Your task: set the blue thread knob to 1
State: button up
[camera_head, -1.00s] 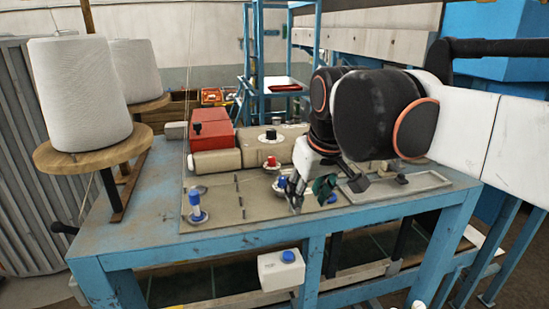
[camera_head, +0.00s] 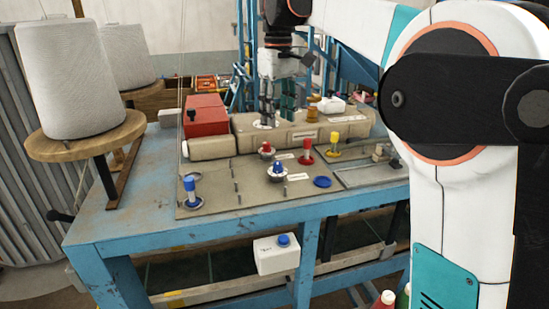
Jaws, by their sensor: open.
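A blue knob (camera_head: 277,169) sits on a pale round dial on the grey panel (camera_head: 235,198) of the blue table. Its markings are too small to read. A red knob (camera_head: 266,149) on a similar dial stands just behind it. My gripper (camera_head: 268,112) is farther back, pointing down over the beige housing (camera_head: 303,131), apart from the blue knob. Its fingers are open; they hide the part of the housing where they reach, and I cannot tell whether they touch it.
A blue post (camera_head: 190,190) stands at the panel's left, with red (camera_head: 307,150) and yellow (camera_head: 334,145) posts at right. A flat blue disc (camera_head: 322,182) lies near the front. A red box (camera_head: 206,115) and thread cone (camera_head: 67,80) are left.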

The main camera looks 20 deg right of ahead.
aim_at(278, 162)
notch_tip(278, 162, down, 14)
jog(key=shift+r+p, duration=0.25)
jog(key=shift+p, duration=0.15)
grip_shut()
